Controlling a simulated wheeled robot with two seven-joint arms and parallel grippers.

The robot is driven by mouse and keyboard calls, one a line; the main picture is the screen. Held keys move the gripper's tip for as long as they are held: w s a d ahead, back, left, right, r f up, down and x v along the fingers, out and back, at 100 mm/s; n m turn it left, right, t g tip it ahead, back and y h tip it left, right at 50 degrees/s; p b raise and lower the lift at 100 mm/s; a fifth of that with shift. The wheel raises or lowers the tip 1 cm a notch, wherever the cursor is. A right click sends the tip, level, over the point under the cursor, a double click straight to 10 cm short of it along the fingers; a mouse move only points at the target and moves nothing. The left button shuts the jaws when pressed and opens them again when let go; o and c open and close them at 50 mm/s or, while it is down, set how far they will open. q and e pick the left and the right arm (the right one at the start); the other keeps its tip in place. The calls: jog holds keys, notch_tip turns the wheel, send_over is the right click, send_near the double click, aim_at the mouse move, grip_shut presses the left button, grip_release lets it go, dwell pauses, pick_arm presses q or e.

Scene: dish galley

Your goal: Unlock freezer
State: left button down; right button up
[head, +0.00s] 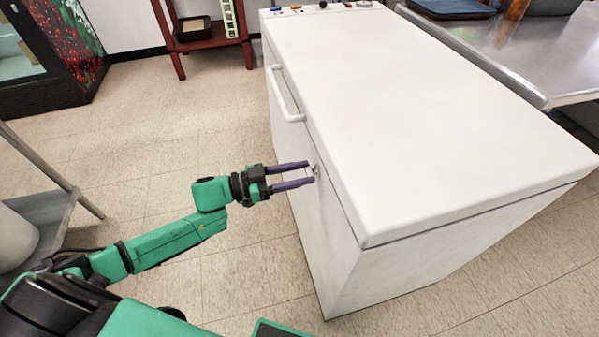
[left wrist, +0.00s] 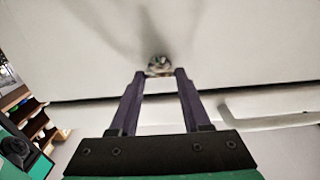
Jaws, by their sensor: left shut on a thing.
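The white chest freezer (head: 440,110) stands with its lid down. A small metal lock (left wrist: 159,61) is on its front face, just below the lid edge. My left gripper (head: 311,172) reaches the front face at this lock. In the left wrist view, the fingertips of the left gripper (left wrist: 160,73) are on either side of a small light key-like piece at the lock, and the gripper is shut on it. The fingers hide part of it, and its turn angle is hard to tell. My right gripper is not in view.
The freezer's lid handle (head: 285,95) juts out left of the lock. A metal counter (head: 520,50) stands along the freezer's far right side. A dark red stand (head: 207,35) and a dark glass-fronted cabinet (head: 50,60) are at the back left. The tiled floor before the freezer is clear.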

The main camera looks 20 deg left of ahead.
pick_arm(q)
jog(key=shift+s+d+f+m+b, duration=0.15)
jog(key=shift+m+b, duration=0.9)
jog(key=shift+m, duration=3.5)
jog(key=shift+s+a+f+m+b, duration=0.15)
jog(key=shift+m+b, duration=0.85)
jog(key=shift+m, duration=3.55)
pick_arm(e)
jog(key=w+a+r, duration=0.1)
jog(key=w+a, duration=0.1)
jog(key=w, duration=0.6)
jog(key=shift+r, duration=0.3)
pick_arm(q)
jog(key=shift+w+d, duration=0.1)
jog(key=shift+c, duration=1.8)
grip_release()
